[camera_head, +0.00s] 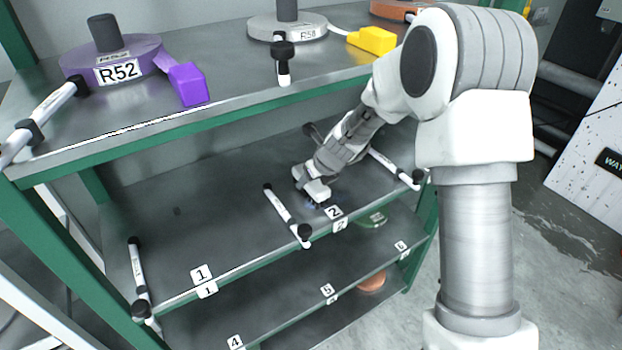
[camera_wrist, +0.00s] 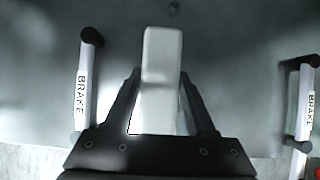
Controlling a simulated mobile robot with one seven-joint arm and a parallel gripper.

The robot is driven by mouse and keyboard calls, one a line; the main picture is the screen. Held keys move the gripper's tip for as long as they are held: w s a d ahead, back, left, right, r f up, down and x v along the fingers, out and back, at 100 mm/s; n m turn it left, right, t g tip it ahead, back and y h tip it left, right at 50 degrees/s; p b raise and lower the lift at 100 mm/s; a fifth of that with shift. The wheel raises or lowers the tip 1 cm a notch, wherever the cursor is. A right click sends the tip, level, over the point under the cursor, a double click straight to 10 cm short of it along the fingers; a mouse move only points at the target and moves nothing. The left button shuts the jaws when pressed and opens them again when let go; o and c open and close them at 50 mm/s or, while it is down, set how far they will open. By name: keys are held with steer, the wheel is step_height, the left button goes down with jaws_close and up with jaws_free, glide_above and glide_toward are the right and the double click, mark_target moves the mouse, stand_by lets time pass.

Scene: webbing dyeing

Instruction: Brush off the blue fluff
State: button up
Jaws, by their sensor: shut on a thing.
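My gripper (camera_head: 312,178) reaches down onto the upper lower-shelf bay marked 2. It is shut on a pale block-shaped brush (camera_head: 318,191), which also shows between the fingers in the wrist view (camera_wrist: 161,72). A small bluish patch, seemingly the blue fluff (camera_head: 311,204), shows just below the brush at the shelf surface. The brush and gripper hide part of it, and I cannot tell whether the brush touches it. The blue fluff is not visible in the wrist view.
White BRAKE levers flank the bay, left (camera_head: 286,214) and right (camera_head: 395,166). A small dark spot (camera_head: 177,211) lies on the shelf in bay 1. Above, the top shelf (camera_head: 235,93) holds reels and purple and yellow blocks. Bay 1 is mostly clear.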

steer(key=shift+f, duration=0.3)
